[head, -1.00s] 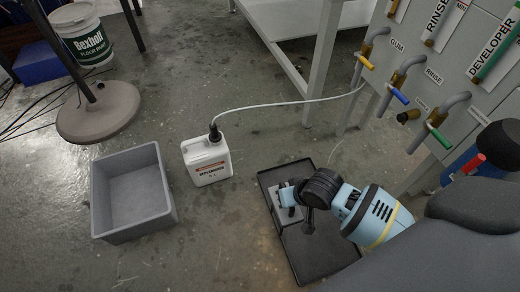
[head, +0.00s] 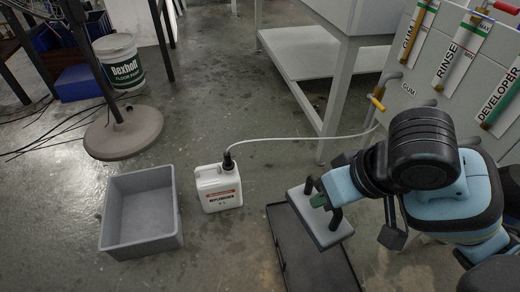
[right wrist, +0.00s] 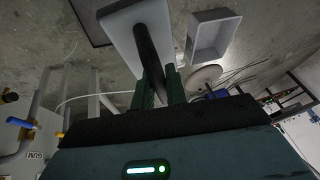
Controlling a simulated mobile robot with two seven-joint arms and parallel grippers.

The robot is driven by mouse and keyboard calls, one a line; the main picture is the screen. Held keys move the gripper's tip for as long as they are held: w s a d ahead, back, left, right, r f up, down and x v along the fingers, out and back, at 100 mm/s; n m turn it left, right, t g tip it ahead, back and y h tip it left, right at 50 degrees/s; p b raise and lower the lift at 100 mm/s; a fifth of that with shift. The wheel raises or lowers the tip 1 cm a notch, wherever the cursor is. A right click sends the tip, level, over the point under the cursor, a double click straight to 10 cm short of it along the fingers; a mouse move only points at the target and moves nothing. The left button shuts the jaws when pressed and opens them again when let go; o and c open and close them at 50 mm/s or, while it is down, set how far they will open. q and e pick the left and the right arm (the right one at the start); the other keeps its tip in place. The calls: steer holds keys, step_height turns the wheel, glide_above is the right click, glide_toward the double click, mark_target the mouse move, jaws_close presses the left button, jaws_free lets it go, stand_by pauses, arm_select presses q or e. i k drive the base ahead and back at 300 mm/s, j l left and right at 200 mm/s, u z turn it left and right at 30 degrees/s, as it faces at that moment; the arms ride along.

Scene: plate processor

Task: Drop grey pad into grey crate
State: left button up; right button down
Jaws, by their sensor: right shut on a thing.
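The grey pad (head: 314,225) is a flat slab with a black bar handle. My right gripper (head: 318,200) is shut on the handle and holds the pad above the black tray. In the right wrist view the pad (right wrist: 125,22) and its handle (right wrist: 148,50) show beyond the green fingers (right wrist: 160,90). The grey crate (head: 142,248) stands on the floor left of the pad, open at the top and empty. It also shows in the right wrist view (right wrist: 215,50), apart from the pad. My left gripper is not in view.
A white jug (head: 220,188) with a hose stands between crate and pad. The black tray (head: 290,255) lies below the pad. A round stand base (head: 120,142) and a paint bucket (head: 120,65) are behind the crate. The processor panel with valves is at right.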

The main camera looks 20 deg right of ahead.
mark_target(158, 217)
steer(key=i+j+u, duration=0.1)
steer(key=i+u, duration=0.2)
steer(key=i, duration=0.25)
steer(key=i+u, duration=0.3)
steer(key=i, duration=0.2)
steer(key=i+l+u, duration=0.3)
steer(key=i, duration=0.25)
